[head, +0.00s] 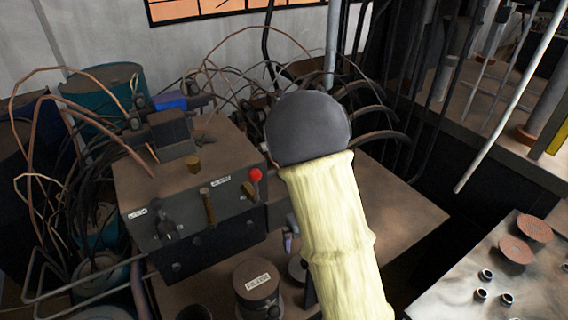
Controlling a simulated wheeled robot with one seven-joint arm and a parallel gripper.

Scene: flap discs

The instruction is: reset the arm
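My arm, in a pale yellow sleeve with a dark grey rounded joint on top, rises from the bottom edge through the middle of the head view. My gripper cannot be made out; whatever lies behind the sleeve is hidden. Two reddish-brown discs, a far one (534,228) and a nearer one (515,250), lie flat on a pale metal tabletop (445,297) at the lower right, apart from my arm.
A grey machine box (190,180) with a red-knobbed lever (256,175) stands left of my arm amid tangled cables. A labelled dark cylinder (257,285) stands below it. Several small metal nuts (481,295) lie on the tabletop. A pale pole (510,100) slants at the right.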

